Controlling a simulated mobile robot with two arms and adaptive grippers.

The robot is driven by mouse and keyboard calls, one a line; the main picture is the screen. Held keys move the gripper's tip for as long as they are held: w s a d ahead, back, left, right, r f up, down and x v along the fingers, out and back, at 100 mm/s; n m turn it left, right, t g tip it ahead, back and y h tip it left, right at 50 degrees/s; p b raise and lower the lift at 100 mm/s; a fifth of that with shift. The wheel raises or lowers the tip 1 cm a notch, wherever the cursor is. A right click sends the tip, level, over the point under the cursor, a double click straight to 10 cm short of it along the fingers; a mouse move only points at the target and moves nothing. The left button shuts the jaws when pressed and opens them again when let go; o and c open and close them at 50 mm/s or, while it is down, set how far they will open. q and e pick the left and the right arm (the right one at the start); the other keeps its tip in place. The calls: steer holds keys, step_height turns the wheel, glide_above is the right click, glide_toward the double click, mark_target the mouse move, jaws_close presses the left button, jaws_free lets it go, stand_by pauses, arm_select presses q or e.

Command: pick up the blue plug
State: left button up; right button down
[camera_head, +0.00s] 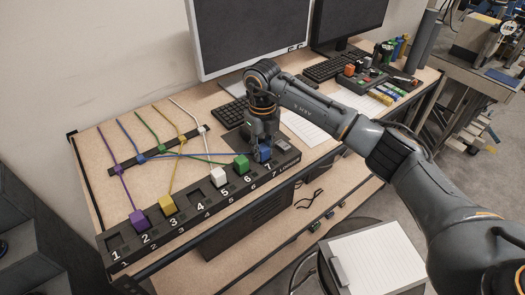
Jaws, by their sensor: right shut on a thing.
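The blue plug (264,151) is at the right end of the black numbered panel (188,222), by the slot marked 7. My right gripper (264,142) comes down on it from above and is shut on it. I cannot tell whether the plug is still seated in its slot or lifted. A blue cord (205,159) runs left from near the plug to the small strip at the back. Purple (138,218), yellow (167,204), white (218,176) and green (241,164) plugs stand in the panel. My left gripper is not in view.
Crossing coloured cords (160,140) lie over the wooden board left of my gripper. A monitor (245,35) and keyboard (232,111) stand behind. White paper sheets (305,127) lie to the right. A clipboard (375,262) is in front, below the desk edge.

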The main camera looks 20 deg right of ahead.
mark_target(262, 149)
steer(key=shift+r+b, duration=0.4)
steer(key=shift+r, duration=0.05)
steer(key=r, duration=0.1)
steer(key=b, duration=0.1)
steer(key=r, duration=0.1)
steer(key=shift+s+a+r, duration=0.1)
steer(key=shift+s+r, duration=0.15)
steer(key=shift+r, duration=0.1)
steer(key=s+a+r, duration=0.3)
steer(key=s+r, duration=1)
steer(key=shift+a+b, duration=0.3)
steer(key=shift+b, duration=0.1)
steer(key=shift+f, duration=0.1)
